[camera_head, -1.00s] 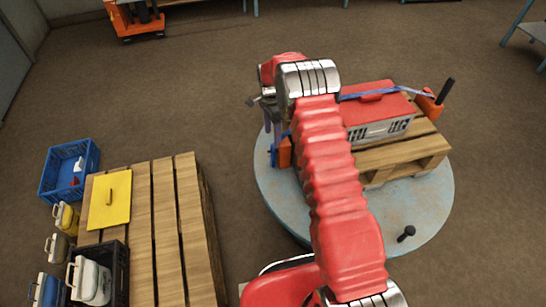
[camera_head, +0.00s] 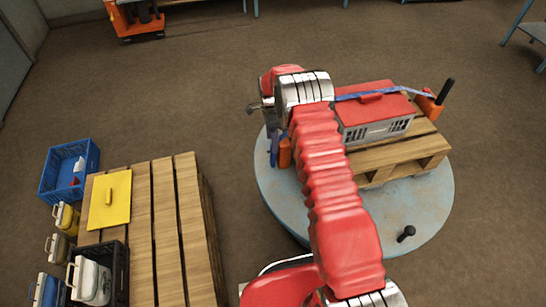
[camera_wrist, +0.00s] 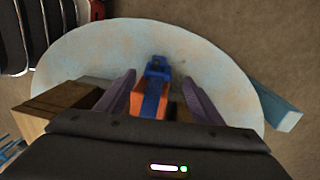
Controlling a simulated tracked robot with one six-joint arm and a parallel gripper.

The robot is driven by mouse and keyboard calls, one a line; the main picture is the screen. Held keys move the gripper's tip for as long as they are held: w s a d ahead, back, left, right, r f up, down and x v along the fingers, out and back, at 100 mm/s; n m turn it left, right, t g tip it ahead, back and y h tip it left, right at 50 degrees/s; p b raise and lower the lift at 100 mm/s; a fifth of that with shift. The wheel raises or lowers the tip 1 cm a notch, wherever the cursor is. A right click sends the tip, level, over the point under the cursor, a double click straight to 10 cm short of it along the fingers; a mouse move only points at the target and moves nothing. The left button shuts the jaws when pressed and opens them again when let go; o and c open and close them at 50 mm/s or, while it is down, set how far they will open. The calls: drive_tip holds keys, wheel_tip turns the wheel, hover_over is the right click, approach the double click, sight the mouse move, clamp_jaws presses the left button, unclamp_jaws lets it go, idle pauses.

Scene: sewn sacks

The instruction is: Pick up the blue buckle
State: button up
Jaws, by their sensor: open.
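The blue buckle (camera_wrist: 157,66) shows in the wrist view at the upper end of a blue strap (camera_wrist: 152,97), over an orange block (camera_wrist: 138,104). In the head view the buckle (camera_head: 274,150) hangs at the left side of the load, beside the orange block (camera_head: 285,153), partly hidden by my arm. My gripper (camera_wrist: 160,77) is open, with one dark finger on each side of the buckle and strap. I cannot tell how far the fingertips are above it. Nothing is held.
A grey case with a red lid (camera_head: 375,108) sits on a small wooden pallet (camera_head: 385,160) on a round blue-grey turntable (camera_head: 420,215). A black handle (camera_head: 445,91) stands at the right. A larger pallet (camera_head: 180,230) with a yellow panel (camera_head: 109,199) lies left, near crates.

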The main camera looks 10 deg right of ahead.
sight(273, 157)
drive_tip(key=shift+s+f, duration=0.15)
drive_tip(key=shift+f, duration=0.75)
drive_tip(key=shift+s+f, duration=0.1)
drive_tip(key=shift+f, duration=0.75)
drive_tip(key=shift+f, duration=0.1)
drive_tip(key=shift+s+f, duration=0.25)
drive_tip(key=shift+f, duration=1)
drive_tip(key=shift+s+f, duration=0.25)
drive_tip(key=shift+f, duration=1)
drive_tip(key=shift+c, duration=0.5)
drive_tip(key=c, duration=1.1)
